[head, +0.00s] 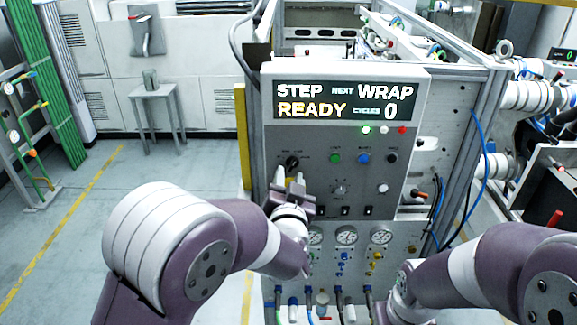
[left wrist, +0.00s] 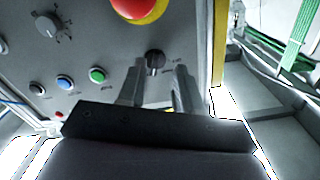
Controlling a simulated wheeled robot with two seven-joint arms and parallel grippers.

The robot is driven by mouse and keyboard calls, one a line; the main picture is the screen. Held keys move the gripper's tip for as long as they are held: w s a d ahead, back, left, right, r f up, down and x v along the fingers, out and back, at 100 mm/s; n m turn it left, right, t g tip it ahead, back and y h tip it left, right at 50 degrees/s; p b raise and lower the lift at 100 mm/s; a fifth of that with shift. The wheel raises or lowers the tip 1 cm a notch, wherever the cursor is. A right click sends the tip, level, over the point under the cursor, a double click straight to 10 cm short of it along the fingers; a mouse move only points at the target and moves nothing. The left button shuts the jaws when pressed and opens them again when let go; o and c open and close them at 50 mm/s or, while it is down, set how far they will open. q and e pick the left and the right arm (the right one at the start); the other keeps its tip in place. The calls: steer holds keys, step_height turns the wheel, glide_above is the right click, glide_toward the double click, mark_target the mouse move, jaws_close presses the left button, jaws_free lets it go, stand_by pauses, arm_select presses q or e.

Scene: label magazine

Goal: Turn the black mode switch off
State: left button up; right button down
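The black mode switch (head: 291,162) is a round knob at the upper left of the grey control panel (head: 320,145). It also shows in the left wrist view (left wrist: 155,61), beyond the fingertips. My left gripper (head: 291,181) is just below and in front of the switch in the head view. In the left wrist view its two fingers (left wrist: 158,76) stand apart with the knob seen in the gap between them. I cannot tell whether they touch it. My right arm comes in at the lower right; its gripper is not visible.
Green (head: 334,158), blue (head: 364,158) and black (head: 392,158) buttons sit right of the switch. A red emergency button (left wrist: 140,6) is close by in the left wrist view. The display (head: 345,100) reads STEP READY. Gauges (head: 346,235) lie below.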

mark_target(292, 164)
arm_select(q)
steer(key=shift+w+d, duration=0.25)
steer(key=shift+w, duration=0.4)
steer(key=shift+w+d, duration=0.2)
steer(key=shift+w, duration=0.4)
steer(key=shift+a, duration=0.2)
steer(key=shift+c, duration=0.6)
steer(key=c, duration=0.5)
jaws_close()
arm_select(e)
steer(key=shift+d+r, duration=0.25)
steer(key=shift+r, duration=0.1)
steer(key=shift+f, duration=0.15)
